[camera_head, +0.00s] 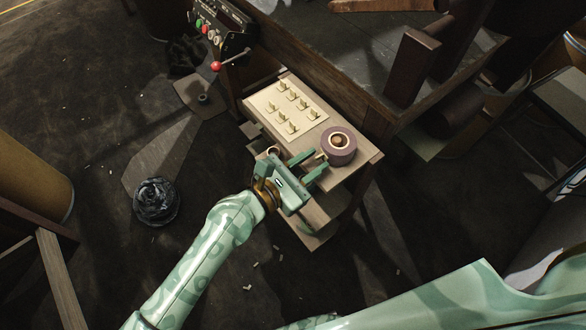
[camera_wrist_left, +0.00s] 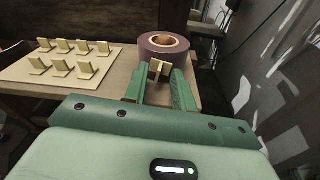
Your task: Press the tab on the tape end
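A mauve tape roll (camera_head: 345,154) with a tan core lies flat at the near right corner of a small wooden stand; it also shows in the left wrist view (camera_wrist_left: 160,56). My left gripper (camera_head: 316,163) reaches in from the left, at the near side of the roll. Its green fingers (camera_wrist_left: 158,84) sit on either side of a small beige tab (camera_wrist_left: 158,69) and appear to grip it by its sides. The tab is right in front of the roll; I cannot tell whether it touches the tape. My right gripper is out of view.
A pale board (camera_head: 283,121) with several upright beige tabs lies on the stand's top (camera_head: 368,155), left of the roll. A control box with a red-knobbed lever (camera_head: 216,66) is behind on the left. A large dark workbench (camera_head: 345,95) stands close behind the stand.

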